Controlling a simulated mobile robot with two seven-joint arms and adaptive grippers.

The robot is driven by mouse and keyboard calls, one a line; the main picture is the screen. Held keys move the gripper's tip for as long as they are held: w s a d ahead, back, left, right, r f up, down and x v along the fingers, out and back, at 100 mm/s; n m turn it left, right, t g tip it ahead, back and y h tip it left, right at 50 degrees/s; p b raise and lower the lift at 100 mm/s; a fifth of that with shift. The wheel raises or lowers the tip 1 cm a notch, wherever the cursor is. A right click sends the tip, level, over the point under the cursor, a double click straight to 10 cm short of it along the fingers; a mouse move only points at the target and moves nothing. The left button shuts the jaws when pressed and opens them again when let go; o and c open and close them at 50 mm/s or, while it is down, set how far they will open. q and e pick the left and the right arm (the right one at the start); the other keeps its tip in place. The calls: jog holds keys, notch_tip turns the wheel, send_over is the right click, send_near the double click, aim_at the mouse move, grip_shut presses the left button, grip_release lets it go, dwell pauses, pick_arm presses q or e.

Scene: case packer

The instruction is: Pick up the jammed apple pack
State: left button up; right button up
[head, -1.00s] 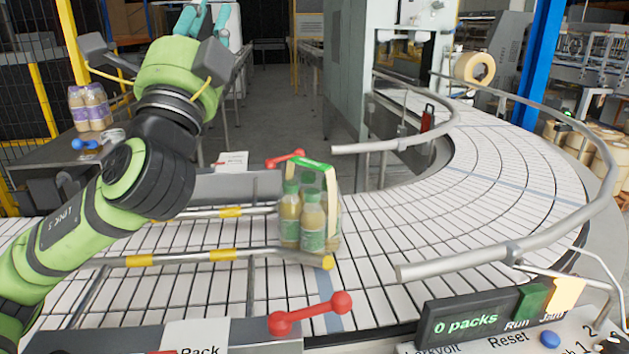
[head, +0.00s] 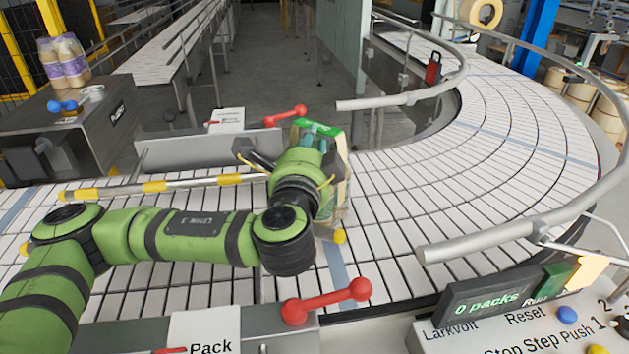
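The apple pack (head: 341,168) stands on the white slatted conveyor (head: 400,190), at the end of the guide rails. It has a green top strip and a clear side. My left gripper and wrist hide most of it, including its bottles. My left gripper (head: 316,133) is at the pack's top, with teal fingertips over or in front of the green strip. I cannot tell whether the fingers touch the pack or how far apart they are. My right gripper is not in view.
A rail with yellow bands (head: 165,186) runs behind my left arm. Red-knobbed handles stand behind (head: 285,115) and in front (head: 327,300) of the pack. A curved guard rail (head: 500,236) borders the belt at right. A purple-labelled bottle pack (head: 63,63) stands at far left.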

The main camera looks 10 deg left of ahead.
aim_at(318, 129)
pick_arm(q)
jog(key=w, duration=0.4)
jog(key=shift+w+r, duration=0.2)
jog(key=shift+w+a+f, duration=0.1)
jog(key=shift+w+f, duration=0.05)
jog(key=shift+w, duration=0.4)
jog(key=shift+s, duration=0.1)
grip_shut()
jog(key=shift+r, duration=0.35)
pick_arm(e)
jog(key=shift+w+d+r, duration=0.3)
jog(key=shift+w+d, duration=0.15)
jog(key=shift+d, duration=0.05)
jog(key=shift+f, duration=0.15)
